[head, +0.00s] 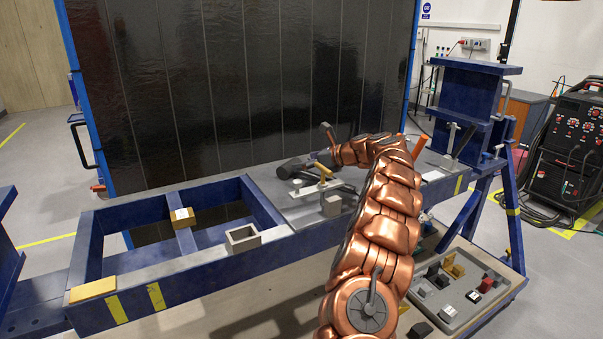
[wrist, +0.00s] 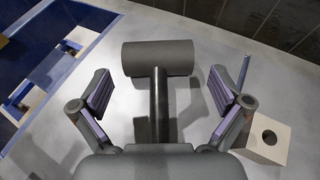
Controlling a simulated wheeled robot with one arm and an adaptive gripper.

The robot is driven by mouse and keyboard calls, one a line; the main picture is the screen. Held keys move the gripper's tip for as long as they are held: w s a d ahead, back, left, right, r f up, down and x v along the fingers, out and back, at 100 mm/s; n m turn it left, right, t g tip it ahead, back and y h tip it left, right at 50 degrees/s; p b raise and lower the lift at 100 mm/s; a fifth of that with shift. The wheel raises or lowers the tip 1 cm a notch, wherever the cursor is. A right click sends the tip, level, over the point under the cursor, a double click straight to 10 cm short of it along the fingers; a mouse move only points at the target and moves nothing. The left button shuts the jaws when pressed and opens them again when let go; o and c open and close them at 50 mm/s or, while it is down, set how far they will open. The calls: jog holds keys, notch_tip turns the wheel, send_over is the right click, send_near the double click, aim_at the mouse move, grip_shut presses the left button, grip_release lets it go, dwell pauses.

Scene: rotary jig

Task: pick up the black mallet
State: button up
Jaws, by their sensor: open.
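The black mallet (wrist: 158,58) lies on the grey plate, with its cylindrical head across the top of the wrist view. Its handle (wrist: 159,103) runs down between my fingers, and its lower end is hidden behind my gripper body. My gripper (wrist: 159,90) is open, with one purple-padded finger on each side of the handle and a gap on both sides. In the head view the mallet's dark head (head: 292,168) shows on the jig plate, just left of my gripper (head: 323,157). My gripper is small and partly hidden there.
A pale block with a round hole (wrist: 267,142) stands right of my right finger. The blue jig frame (head: 185,265) has open bays to the left. A tray of small parts (head: 455,292) sits at the lower right.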

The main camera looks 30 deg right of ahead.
jog(key=x, duration=0.4)
jog(key=shift+a+p, duration=0.2)
jog(key=shift+p, duration=0.2)
jog(key=shift+c, duration=0.2)
jog(key=c, duration=1.2)
